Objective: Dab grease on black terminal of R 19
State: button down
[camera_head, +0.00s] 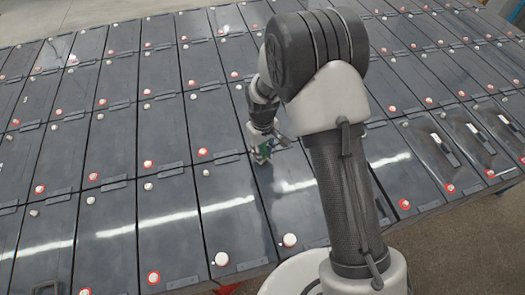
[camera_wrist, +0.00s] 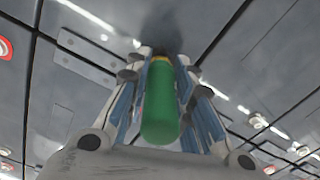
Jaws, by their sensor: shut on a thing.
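My gripper (camera_head: 262,154) is shut on a green tube (camera_wrist: 160,108) with a yellowish collar at its far end. The green of the tube (camera_head: 265,148) also shows in the head view, above a dark battery top (camera_head: 285,200) near the middle of the rows. In the wrist view the fingers (camera_wrist: 166,62) lie on both sides of the tube, which points at a dark battery surface. A dark shadow lies beyond the tube's end. The tube's tip is hidden. No R 19 label is readable, so I cannot tell which terminal is its black one.
Rows of dark batteries fill the view, with red-ringed terminals (camera_head: 202,152) and plain white ones (camera_head: 148,187). Two larger white caps (camera_head: 221,258) stand at the front. Batteries at the right have raised handles (camera_head: 441,143). Bare floor (camera_head: 460,245) lies front right.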

jog(key=shift+r+p, duration=2.5)
jog(key=shift+r, duration=1.55)
jog(key=shift+f, duration=0.1)
